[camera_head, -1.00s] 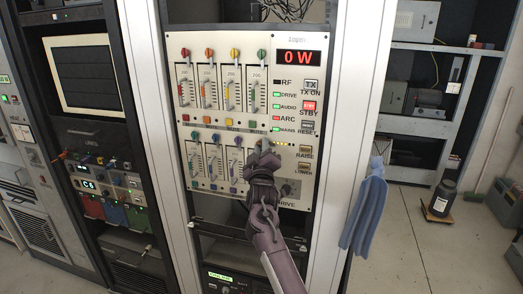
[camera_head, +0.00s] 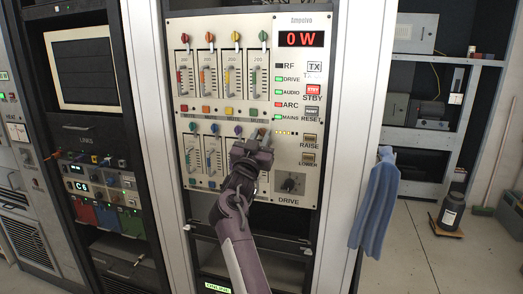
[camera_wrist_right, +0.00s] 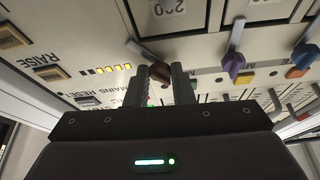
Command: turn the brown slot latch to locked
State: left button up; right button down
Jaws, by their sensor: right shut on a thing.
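The brown slot latch (camera_wrist_right: 160,70) is in the right wrist view, a brown knob on a grey lever that slants up and to the left there. The neighbouring purple latch (camera_wrist_right: 234,68) has its lever nearly straight. My right gripper (camera_wrist_right: 167,72) has its two fingertips closed on the brown knob. In the head view my right gripper (camera_head: 258,137) is at the top of the fourth lower slot and mostly hides the brown latch. My left gripper is not in view.
The cream panel (camera_head: 293,20) has an upper row of slots with coloured latches and a "0 W" display (camera_head: 301,39). A blue cloth (camera_head: 375,205) hangs at the right.

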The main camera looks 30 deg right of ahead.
jog(key=m+g+b, duration=0.1)
jog(key=m, duration=0.2)
jog(key=m+g+h+b, duration=0.1)
jog(key=m+b, duration=0.1)
jog(key=m, duration=0.1)
jog(key=shift+w+a+f+m+g, duration=0.1)
jog(key=shift+w+a+m+g, duration=0.1)
jog(key=shift+m+g, duration=0.15)
jog(key=shift+r+m+g+h+b, duration=0.15)
jog(key=shift+m+g+b, duration=0.4)
jog(key=shift+m, duration=0.5)
jog(key=shift+r+m+g+h+b, duration=0.15)
jog(key=shift+m+g+b, duration=0.3)
jog(key=shift+m, duration=0.55)
jog(key=shift+m+g, duration=0.25)
jog(key=shift+m, duration=0.05)
jog(key=c, duration=1.2)
grip_release()
jog(key=shift+c, duration=0.2)
jog(key=shift+f, duration=0.2)
